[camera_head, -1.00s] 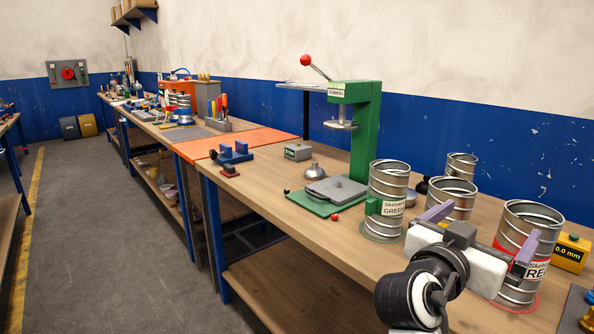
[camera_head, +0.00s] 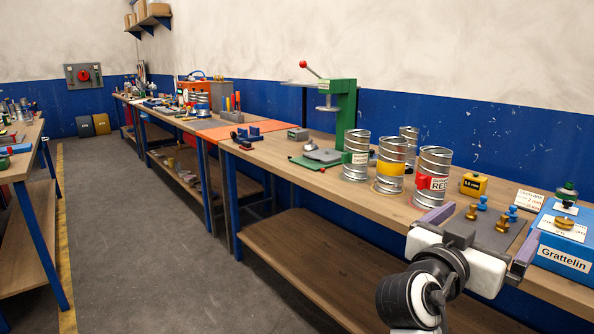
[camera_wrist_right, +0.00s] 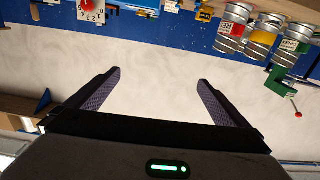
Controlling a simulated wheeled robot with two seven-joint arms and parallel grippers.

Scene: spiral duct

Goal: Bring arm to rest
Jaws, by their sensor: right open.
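My right gripper (camera_head: 479,232) is at the lower right of the head view, open and empty, in front of the workbench edge. In the right wrist view its two fingers (camera_wrist_right: 156,90) stand wide apart with only pale wall between them. That view looks upside down, with the bench things along its top. My left gripper is not in view.
The bench (camera_head: 320,185) holds a green-labelled duct (camera_head: 355,153), a yellow-banded duct (camera_head: 391,164), a red-labelled duct (camera_head: 432,174) and a green press (camera_head: 345,105). A yellow gauge block (camera_head: 473,185) and a blue Grattelin box (camera_head: 566,240) stand right. Floor at left (camera_head: 150,230) is clear.

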